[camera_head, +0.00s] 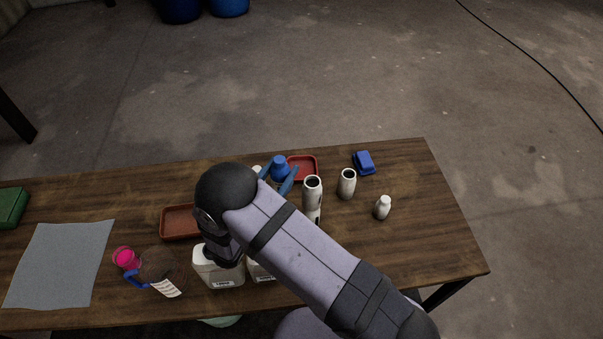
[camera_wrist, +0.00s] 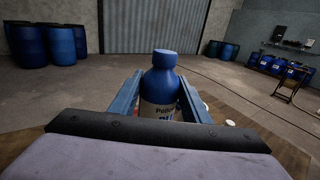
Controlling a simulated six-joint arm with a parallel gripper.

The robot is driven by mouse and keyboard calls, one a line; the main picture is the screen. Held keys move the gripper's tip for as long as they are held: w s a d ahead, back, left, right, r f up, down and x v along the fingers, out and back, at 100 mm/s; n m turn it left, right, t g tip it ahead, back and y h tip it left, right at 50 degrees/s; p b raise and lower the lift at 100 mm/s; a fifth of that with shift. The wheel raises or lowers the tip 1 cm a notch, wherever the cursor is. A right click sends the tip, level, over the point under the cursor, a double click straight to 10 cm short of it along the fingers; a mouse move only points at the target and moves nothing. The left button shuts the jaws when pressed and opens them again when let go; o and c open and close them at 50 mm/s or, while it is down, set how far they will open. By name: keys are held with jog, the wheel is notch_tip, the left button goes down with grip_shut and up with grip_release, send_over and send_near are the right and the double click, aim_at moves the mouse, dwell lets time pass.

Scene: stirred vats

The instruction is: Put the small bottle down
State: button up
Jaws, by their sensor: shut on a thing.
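A small bottle with a blue cap and a pale printed label is in my gripper (camera_head: 281,177). In the head view the bottle (camera_head: 279,162) shows mostly its blue top, near the table's back edge and just left of a small red tray. In the wrist view the bottle (camera_wrist: 160,84) stands upright between the two blue fingers of the gripper (camera_wrist: 160,103), which are shut on it. My arm hides its lower part, so I cannot tell whether its base touches the wooden table (camera_head: 430,240).
A red tray (camera_head: 310,162), white cylinders (camera_head: 347,184), a white bottle (camera_head: 383,207) and a blue block (camera_head: 364,162) stand to the right. Another red tray (camera_head: 178,222), pale containers (camera_head: 220,274) and a pink roll (camera_head: 124,257) are left and front. A grey mat (camera_head: 60,262) lies bare.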

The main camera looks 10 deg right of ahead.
jog(key=w+d+f+y+b, duration=0.1)
jog(key=w+d+f+b, duration=0.1)
jog(key=w+f+b, duration=0.65)
jog(key=n+t+y+b, duration=0.2)
jog(key=b, duration=0.8)
send_over(302, 171)
jog(key=shift+f, duration=0.5)
jog(key=shift+f+p, duration=0.95)
jog(key=shift+f, duration=4.05)
jog(key=shift+f, duration=0.1)
jog(key=o, duration=0.9)
jog(key=shift+f, duration=0.1)
jog(key=o, duration=0.3)
jog(key=shift+o, duration=0.2)
